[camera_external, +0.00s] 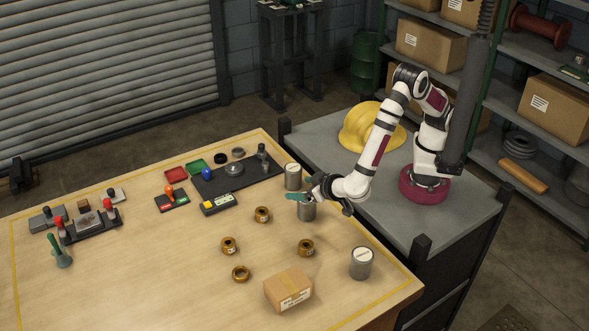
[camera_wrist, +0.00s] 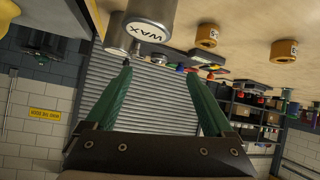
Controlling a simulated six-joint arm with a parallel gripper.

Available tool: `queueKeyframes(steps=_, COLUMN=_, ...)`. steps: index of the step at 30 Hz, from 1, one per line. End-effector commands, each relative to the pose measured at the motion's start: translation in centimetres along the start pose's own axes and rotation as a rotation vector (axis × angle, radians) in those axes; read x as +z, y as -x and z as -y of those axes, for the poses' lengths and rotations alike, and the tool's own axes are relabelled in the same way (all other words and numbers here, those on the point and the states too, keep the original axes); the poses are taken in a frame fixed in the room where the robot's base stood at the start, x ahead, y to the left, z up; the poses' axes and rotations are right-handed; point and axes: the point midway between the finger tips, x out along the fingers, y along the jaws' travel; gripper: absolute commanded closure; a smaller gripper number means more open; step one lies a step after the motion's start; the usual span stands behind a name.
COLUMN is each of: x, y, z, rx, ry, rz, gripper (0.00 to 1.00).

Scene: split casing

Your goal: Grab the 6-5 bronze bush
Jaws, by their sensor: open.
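Several bronze bushes stand on the wooden table in the external view: one right of centre (camera_external: 262,214), one to the left (camera_external: 229,246), one to the right (camera_external: 306,247) and a lower ring-like one in front (camera_external: 240,273). Their markings are too small to read, so I cannot tell which is the 6-5 bush. Two bronze bushes show in the wrist view, one nearer the middle (camera_wrist: 207,37) and one at the right (camera_wrist: 284,50). My gripper (camera_external: 292,197) is open and empty, above the table among the grey cans, apart from every bush. Its green fingers (camera_wrist: 158,76) are spread in the wrist view.
A grey can (camera_external: 306,212) stands under my gripper, another (camera_external: 293,177) behind it, a third (camera_external: 361,264) at the right. A can marked WAX (camera_wrist: 148,32) is close in the wrist view. A cardboard box (camera_external: 288,290) sits at the front.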

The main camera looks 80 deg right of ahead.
Motion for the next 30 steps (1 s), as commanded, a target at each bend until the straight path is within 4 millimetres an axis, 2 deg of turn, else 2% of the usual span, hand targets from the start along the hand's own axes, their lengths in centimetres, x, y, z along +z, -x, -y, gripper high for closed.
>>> queueKeyframes(steps=1, x=2.2, y=0.8, z=2.5, rx=-0.074, ry=-0.005, rz=-0.044, gripper=0.13)
queueKeyframes(steps=3, x=4.0, y=1.6, z=4.8, rx=-0.149, ry=-0.027, rz=-0.079, gripper=0.13)
queueKeyframes(steps=6, x=4.8, y=1.2, z=6.0, rx=-0.189, ry=-0.044, rz=-0.095, gripper=0.13)
queueKeyframes(steps=15, x=3.9, y=-6.7, z=7.3, rx=-0.185, ry=-0.046, rz=-0.094, gripper=0.13)
queueKeyframes(steps=20, x=3.7, y=-8.7, z=7.8, rx=-0.187, ry=-0.046, rz=-0.094, gripper=0.13)
queueKeyframes(steps=27, x=3.0, y=-13.1, z=8.6, rx=-0.184, ry=-0.046, rz=-0.093, gripper=0.13)
queueKeyframes(steps=30, x=2.9, y=-13.5, z=8.7, rx=-0.187, ry=-0.046, rz=-0.093, gripper=0.13)
